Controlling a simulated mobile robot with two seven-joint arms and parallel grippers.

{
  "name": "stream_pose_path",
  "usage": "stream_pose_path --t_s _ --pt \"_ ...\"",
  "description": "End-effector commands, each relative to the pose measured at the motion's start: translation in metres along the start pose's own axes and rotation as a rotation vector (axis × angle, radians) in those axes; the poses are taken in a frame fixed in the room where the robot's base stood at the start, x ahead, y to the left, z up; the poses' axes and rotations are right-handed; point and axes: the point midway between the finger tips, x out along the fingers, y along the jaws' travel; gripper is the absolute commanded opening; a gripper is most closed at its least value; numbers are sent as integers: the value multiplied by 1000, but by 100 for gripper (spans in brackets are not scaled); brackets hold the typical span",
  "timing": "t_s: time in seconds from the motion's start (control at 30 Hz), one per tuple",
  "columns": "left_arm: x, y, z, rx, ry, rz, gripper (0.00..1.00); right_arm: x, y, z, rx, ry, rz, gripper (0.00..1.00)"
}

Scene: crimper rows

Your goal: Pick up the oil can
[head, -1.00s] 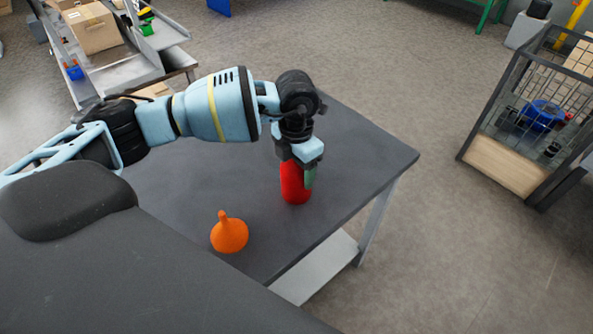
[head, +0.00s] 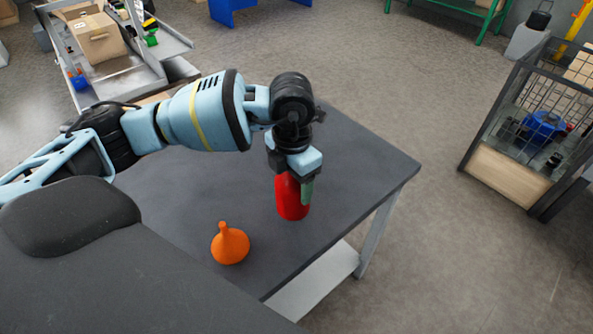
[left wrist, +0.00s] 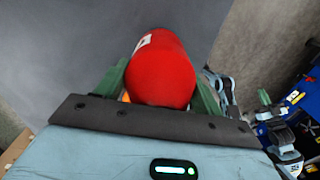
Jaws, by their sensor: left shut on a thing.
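The red oil can (head: 291,205) is upright at the grey table's right part. My left gripper (head: 294,187) comes down on it from above, and its green fingers are shut on the can's sides. In the left wrist view the red can (left wrist: 163,72) fills the space between the two green fingers (left wrist: 160,85), with a small white mark on its side. The can's upper part is hidden by the gripper in the head view. I cannot tell whether its base touches the table. My right gripper is not in view.
An orange funnel-shaped thing (head: 230,245) stands on the grey table (head: 360,172), left of and nearer than the can. A mesh-sided cage (head: 505,165) with a blue thing inside stands at the right. A cardboard box (head: 97,38) sits on a shelf unit at the back left.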

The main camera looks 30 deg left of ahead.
Motion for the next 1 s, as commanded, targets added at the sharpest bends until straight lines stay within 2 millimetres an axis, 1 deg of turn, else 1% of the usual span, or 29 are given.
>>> stream_pose_path --t_s 0.3,0.6,1.0 --pt "-4 -23 -32 2 -1 0 38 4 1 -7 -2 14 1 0" --pt "-7 -43 -59 2 -1 0 38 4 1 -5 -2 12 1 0" --pt "-10 -61 -84 0 -1 0 38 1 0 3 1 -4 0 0"
